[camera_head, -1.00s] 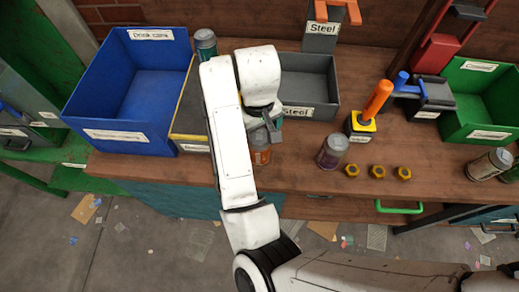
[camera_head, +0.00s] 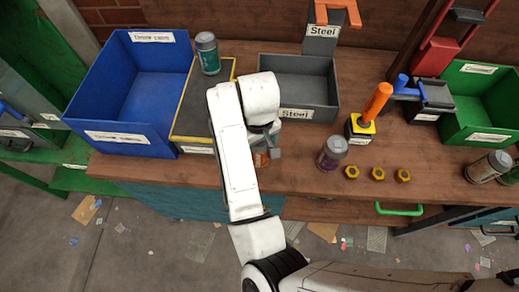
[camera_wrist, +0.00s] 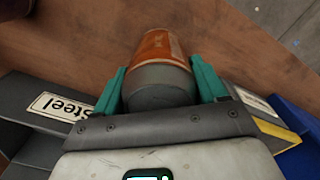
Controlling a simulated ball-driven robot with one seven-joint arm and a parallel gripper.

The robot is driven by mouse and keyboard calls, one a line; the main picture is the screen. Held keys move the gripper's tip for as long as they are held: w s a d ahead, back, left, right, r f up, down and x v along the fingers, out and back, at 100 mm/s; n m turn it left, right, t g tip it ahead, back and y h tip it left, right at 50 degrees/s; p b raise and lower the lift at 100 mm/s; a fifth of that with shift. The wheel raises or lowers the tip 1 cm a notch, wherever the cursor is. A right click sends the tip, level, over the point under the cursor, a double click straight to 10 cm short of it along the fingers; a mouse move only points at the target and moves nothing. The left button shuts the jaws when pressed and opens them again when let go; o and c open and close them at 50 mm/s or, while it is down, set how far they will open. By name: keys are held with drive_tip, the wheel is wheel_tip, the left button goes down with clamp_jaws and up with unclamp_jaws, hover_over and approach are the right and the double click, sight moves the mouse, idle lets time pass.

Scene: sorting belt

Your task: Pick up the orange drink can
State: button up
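The orange drink can (camera_head: 262,159) stands near the table's front edge, mostly hidden behind my arm in the head view. In the wrist view the can (camera_wrist: 160,50) shows its orange side and grey end. My gripper (camera_wrist: 158,75) has its teal fingers on either side of the can, spread about as wide as it, with a narrow gap seeming to show at the left fingertip. Firm contact cannot be made out. In the head view my gripper (camera_head: 268,153) is largely covered by my arm.
A purple can (camera_head: 331,153) stands just right of the orange can, with several yellow nuts (camera_head: 377,173) beyond. Behind are a grey steel bin (camera_head: 334,95), a blue bin (camera_head: 75,100) and a teal can (camera_head: 208,54).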

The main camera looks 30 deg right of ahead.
drive_tip(key=c, duration=0.5)
drive_tip(key=shift+r, duration=0.1)
